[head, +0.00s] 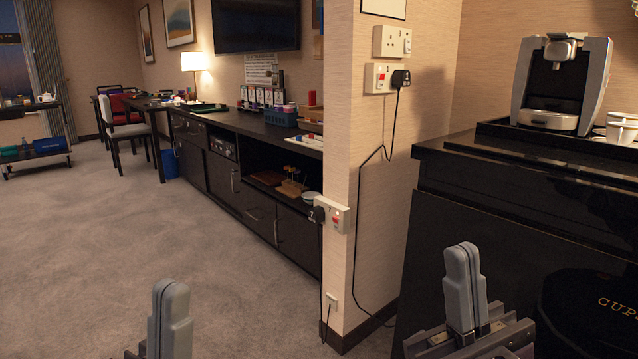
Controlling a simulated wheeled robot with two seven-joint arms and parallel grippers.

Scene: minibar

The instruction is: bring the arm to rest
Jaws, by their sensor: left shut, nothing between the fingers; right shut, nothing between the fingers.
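My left gripper (169,318) shows at the bottom left of the head view. Its grey fingers are together, pointing up, with nothing between them, over the carpet. My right gripper (464,288) shows at the bottom right, in front of the black minibar cabinet (480,210). Its fingers are also together, upright and empty. Neither gripper appears to touch anything. The arm links behind both grippers are mostly outside the picture.
A coffee machine (562,82) and white cups (622,128) stand on the black cabinet at right. A wall end (370,190) carries sockets, plugs and a hanging black cord (361,170). A long dark sideboard (240,165) runs behind. The carpet (90,250) at left is clear.

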